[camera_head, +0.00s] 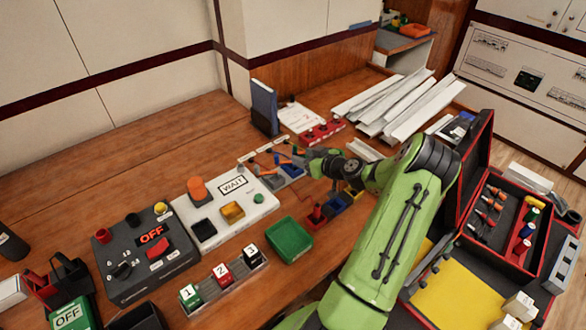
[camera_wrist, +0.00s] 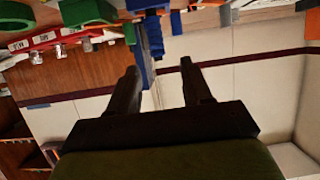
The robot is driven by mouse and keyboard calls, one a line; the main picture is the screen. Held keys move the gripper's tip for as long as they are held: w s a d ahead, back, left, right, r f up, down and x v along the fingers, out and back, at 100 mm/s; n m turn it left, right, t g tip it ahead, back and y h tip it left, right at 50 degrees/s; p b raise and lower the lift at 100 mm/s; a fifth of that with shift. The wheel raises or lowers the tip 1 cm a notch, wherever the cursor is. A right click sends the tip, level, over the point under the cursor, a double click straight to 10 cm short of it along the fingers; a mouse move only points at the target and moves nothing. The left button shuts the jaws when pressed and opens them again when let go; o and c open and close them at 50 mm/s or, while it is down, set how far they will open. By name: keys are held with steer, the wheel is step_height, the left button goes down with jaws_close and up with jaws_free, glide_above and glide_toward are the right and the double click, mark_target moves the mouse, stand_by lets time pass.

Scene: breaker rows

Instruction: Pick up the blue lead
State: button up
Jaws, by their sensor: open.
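My gripper (camera_head: 308,157) hangs low over the back middle of the bench, beside a small rack with orange and blue parts. A small blue piece, which may be the blue lead (camera_head: 284,159), shows on this rack just left of my gripper. In the wrist view, which looks upside down, the two dark fingers of my gripper (camera_wrist: 160,72) stand apart with nothing between them. A blue piece (camera_wrist: 176,22) shows beyond the fingertips, but I cannot tell if it is the lead. My arm and gripper hide part of the rack's right side.
A blue binder (camera_head: 264,107) stands behind the rack, near a red block (camera_head: 323,131). A white WAIT panel (camera_head: 225,209) lies to the left, a green tray (camera_head: 289,240) in front. White channels (camera_head: 398,105) lie at the back right. A red toolbox (camera_head: 482,140) stands right.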

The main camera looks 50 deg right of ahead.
mark_target(296, 154)
steer(key=b+x, duration=0.1)
steer(key=x, duration=0.6)
steer(key=shift+w+d+f, duration=0.1)
steer(key=shift+f, duration=0.05)
jaws_close()
